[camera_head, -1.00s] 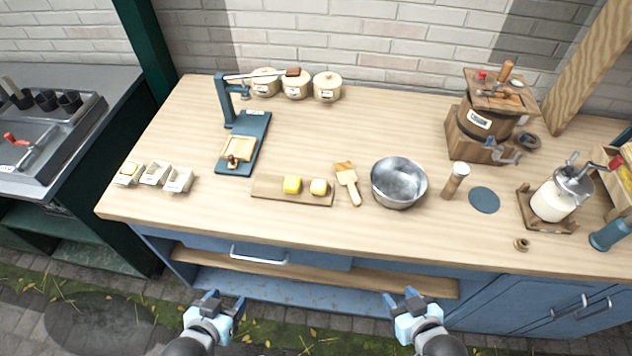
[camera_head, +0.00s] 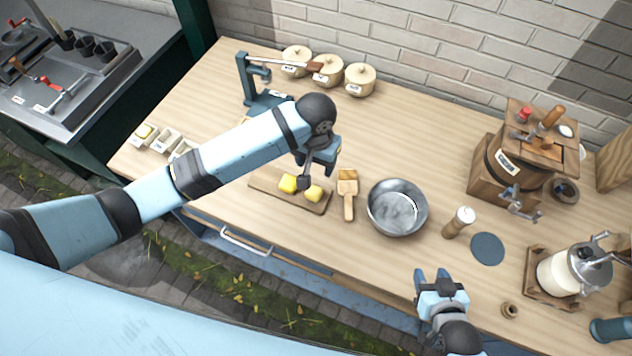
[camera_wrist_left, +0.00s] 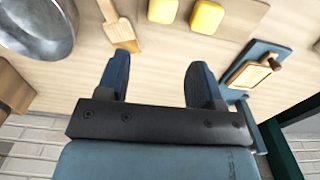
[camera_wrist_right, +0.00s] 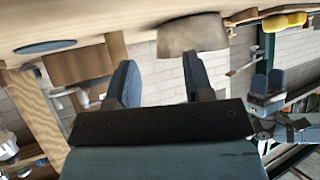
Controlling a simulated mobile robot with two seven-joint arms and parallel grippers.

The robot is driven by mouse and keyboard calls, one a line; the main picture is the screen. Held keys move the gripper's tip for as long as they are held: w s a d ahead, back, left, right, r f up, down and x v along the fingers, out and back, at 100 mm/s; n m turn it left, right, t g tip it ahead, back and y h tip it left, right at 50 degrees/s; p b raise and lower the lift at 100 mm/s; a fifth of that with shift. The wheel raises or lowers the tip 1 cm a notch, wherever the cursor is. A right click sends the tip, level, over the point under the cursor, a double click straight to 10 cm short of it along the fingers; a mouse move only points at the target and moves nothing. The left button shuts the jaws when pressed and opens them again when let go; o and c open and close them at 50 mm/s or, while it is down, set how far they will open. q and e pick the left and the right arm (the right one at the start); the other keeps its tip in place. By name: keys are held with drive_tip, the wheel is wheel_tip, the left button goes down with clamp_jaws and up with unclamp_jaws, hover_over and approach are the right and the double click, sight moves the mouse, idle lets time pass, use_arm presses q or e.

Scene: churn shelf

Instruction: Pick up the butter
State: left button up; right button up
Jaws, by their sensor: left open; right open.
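Two yellow butter pieces lie on a small wooden board (camera_head: 262,185): a left piece (camera_head: 288,183) and a right piece (camera_head: 313,194). In the left wrist view, these show as two yellow blocks (camera_wrist_left: 206,16) and (camera_wrist_left: 162,10) at the top edge, beyond the fingertips. My left gripper (camera_head: 305,182) reaches over the board close to both pieces; its jaws (camera_wrist_left: 158,70) are open with nothing between them. My right gripper (camera_head: 433,274) is open and empty at the table's front edge, far from the butter.
A wooden paddle (camera_head: 348,190) and a metal bowl (camera_head: 397,208) stand right of the board. A blue press stand (camera_head: 246,80), partly behind my left arm, and lidded pots (camera_head: 328,70) are at the back. A wooden churn (camera_head: 510,165) and glass jar (camera_head: 560,272) are at right.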

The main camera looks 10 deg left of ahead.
use_arm(q)
hover_over(314, 191)
drive_tip(key=f, duration=0.7)
drive_tip(key=shift+w+d+f, duration=0.1)
drive_tip(key=shift+w, duration=0.1)
use_arm(e)
drive_tip(key=shift+s+f, duration=0.1)
drive_tip(key=shift+s, duration=0.3)
use_arm(q)
drive_tip(key=shift+f, duration=0.7)
use_arm(e)
drive_tip(key=shift+w+r, duration=0.25)
use_arm(q)
wheel_tip(314, 191, down, 5)
drive_tip(key=b, duration=0.3)
drive_tip(key=shift+s+r, duration=0.15)
drive_tip(key=shift+r, duration=0.05)
use_arm(e)
wheel_tip(314, 191, down, 3)
drive_tip(key=shift+r+n, duration=0.15)
drive_tip(key=shift+n, duration=0.15)
use_arm(q)
drive_tip(key=shift+f+b, duration=0.1)
drive_tip(key=shift+b, duration=0.25)
use_arm(e)
drive_tip(key=shift+f, duration=0.25)
drive_tip(key=shift+r, duration=0.2)
